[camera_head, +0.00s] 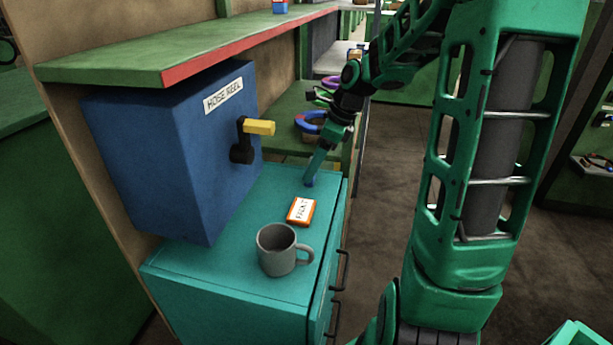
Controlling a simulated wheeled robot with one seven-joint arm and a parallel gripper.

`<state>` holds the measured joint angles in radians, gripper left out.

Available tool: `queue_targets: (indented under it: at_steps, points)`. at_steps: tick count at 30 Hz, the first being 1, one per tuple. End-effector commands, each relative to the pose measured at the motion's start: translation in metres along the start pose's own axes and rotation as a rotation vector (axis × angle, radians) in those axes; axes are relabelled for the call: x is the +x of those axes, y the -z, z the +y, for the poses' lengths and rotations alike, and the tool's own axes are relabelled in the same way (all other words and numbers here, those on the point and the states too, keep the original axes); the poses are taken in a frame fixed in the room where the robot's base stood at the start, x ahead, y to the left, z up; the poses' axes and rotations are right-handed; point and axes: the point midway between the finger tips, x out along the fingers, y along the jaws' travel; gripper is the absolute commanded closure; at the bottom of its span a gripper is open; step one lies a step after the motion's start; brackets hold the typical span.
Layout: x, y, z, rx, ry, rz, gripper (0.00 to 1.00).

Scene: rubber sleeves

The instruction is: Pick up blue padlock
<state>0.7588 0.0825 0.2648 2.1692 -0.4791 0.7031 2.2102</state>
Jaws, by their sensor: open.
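My gripper (311,180) points down at the far end of the teal cabinet top (205,262), seen almost edge-on. It is open, though the gap between its fingers is hard to make out. A small blue patch shows right at the fingertips; it may be the blue padlock, but it is too small and covered to be sure. I cannot tell whether the fingers touch it. No other padlock shape can be made out.
On the cabinet stand a grey mug (278,250) and an orange-and-white box (301,211). A blue hose reel box (165,150) with a yellow-handled crank (258,127) is at left, below a green shelf (150,60). A blue ring (309,122) lies behind my gripper.

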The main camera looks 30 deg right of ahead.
Motion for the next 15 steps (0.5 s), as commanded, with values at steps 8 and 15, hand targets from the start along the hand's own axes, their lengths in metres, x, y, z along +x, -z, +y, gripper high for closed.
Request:
queue_targets:
  at_steps: [8, 15]
  points:
    - [0.029, 0.0, 0.0, -0.001, -0.002, 0.001, 0.39]
    - [0.03, -0.001, -0.001, -0.001, 0.0, 0.0, 0.39]
